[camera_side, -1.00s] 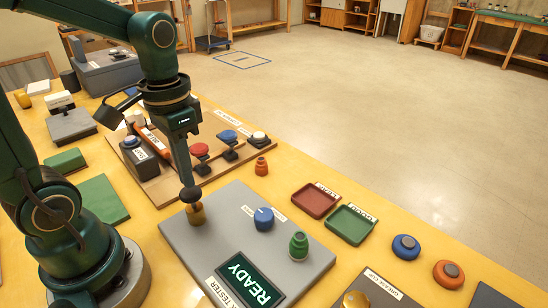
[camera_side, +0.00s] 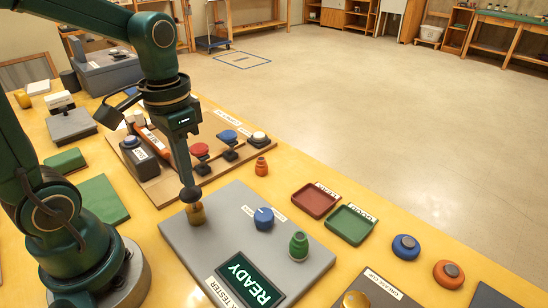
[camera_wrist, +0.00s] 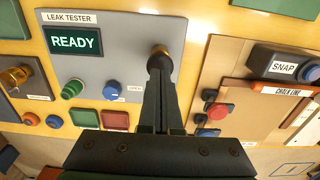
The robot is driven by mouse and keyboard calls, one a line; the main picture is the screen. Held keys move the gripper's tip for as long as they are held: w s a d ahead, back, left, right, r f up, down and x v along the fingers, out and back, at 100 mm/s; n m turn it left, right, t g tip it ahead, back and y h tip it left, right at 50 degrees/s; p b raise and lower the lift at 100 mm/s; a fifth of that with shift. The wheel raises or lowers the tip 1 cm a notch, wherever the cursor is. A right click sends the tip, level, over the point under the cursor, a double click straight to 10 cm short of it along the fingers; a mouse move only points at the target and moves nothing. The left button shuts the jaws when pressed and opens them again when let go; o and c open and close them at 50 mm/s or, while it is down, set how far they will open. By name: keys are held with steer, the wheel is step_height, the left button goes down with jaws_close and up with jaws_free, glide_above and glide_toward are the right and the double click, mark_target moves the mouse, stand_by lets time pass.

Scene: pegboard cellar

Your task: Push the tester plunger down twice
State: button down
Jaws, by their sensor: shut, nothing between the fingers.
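The grey leak tester panel (camera_side: 225,232) lies on the yellow bench. Its brass plunger (camera_side: 196,215) stands near the panel's left corner, directly under my gripper (camera_side: 190,194). My gripper is shut, pointing down, with its dark tip at the plunger's top. In the wrist view the plunger (camera_wrist: 160,49) shows just beyond my fingertips (camera_wrist: 158,63). The tip seems to touch it, but it hides the contact, and I cannot tell how far the plunger is pressed. The tester screen (camera_wrist: 73,42) reads READY.
A blue knob (camera_side: 264,218) and a green knob (camera_side: 299,245) sit on the panel. Red (camera_side: 315,200) and green (camera_side: 350,224) trays lie to the right. A brown board (camera_side: 176,178) with red and blue buttons lies behind my gripper. A small orange piece (camera_side: 262,166) stands nearby.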

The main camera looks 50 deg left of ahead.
mark_target(190, 191)
steer(key=shift+f, duration=0.45)
steer(key=shift+f, duration=1.4)
steer(key=shift+r, duration=3.4)
steer(key=shift+f, duration=1.55)
steer(key=shift+f, duration=0.4)
